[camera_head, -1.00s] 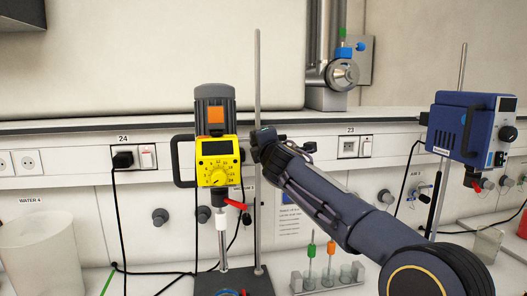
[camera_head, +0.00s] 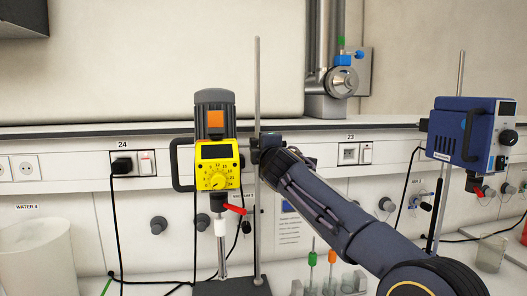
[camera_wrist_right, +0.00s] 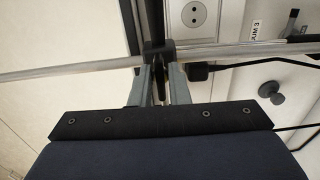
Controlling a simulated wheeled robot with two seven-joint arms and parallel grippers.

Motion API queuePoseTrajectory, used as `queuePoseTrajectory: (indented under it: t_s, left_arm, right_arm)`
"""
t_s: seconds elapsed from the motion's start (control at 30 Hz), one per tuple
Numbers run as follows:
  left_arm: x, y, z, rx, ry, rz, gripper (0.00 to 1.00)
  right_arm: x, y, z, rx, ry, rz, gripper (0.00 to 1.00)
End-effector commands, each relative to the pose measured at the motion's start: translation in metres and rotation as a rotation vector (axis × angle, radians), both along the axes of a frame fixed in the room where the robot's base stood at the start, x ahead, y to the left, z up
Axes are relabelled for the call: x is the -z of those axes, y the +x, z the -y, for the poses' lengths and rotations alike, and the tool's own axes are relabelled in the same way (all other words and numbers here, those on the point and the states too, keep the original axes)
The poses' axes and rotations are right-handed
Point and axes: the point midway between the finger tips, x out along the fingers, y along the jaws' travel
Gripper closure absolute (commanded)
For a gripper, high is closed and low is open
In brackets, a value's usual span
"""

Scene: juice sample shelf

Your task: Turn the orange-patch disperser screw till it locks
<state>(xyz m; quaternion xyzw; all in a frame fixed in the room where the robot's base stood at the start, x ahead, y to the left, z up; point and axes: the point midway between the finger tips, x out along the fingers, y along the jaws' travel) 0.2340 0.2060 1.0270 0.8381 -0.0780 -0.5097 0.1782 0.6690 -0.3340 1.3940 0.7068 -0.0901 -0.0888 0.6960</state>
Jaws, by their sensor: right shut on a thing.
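The disperser (camera_head: 214,160) is a yellow and grey motor with an orange patch (camera_head: 216,119) on top, a dial and a red lever. It hangs on an upright metal rod (camera_head: 257,80). My right gripper (camera_head: 264,148) is at the rod, just right of the disperser's yellow body. In the right wrist view, its two grey fingers (camera_wrist_right: 159,84) are closed around a dark screw (camera_wrist_right: 159,88) beside the black clamp (camera_wrist_right: 159,53) on the rod. The screw is mostly hidden between the fingers. My left gripper is not in view.
A blue device (camera_head: 470,132) hangs on another rod at the right. A rack (camera_head: 325,286) with green and orange-topped items stands low in front, partly behind my arm. A white container (camera_head: 38,258) stands at the left. Black cables hang along the wall.

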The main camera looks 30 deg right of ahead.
Motion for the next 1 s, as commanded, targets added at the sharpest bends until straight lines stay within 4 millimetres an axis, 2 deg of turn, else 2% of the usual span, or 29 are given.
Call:
queuePoseTrajectory:
  t_s: [0.07,0.1,0.23,0.57,0.8,1.0]
  left_arm:
    - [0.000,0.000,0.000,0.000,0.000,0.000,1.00]
    - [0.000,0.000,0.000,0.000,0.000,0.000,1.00]
    - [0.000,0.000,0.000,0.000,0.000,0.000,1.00]
    - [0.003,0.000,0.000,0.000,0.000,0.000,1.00]
    - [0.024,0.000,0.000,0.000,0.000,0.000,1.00]
    - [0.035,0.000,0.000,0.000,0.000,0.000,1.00]
  right_arm:
    - [0.001,0.000,0.001,0.001,0.001,-0.001,1.00]
    - [0.001,0.000,0.001,0.001,0.001,-0.001,0.79]
    - [0.001,0.000,0.000,0.001,0.000,-0.001,0.63]
    - [0.001,-0.003,-0.001,0.000,0.000,0.000,0.63]
    - [0.003,-0.039,-0.010,-0.003,0.000,0.003,0.63]
    - [0.002,-0.067,-0.017,-0.001,0.001,0.000,0.63]
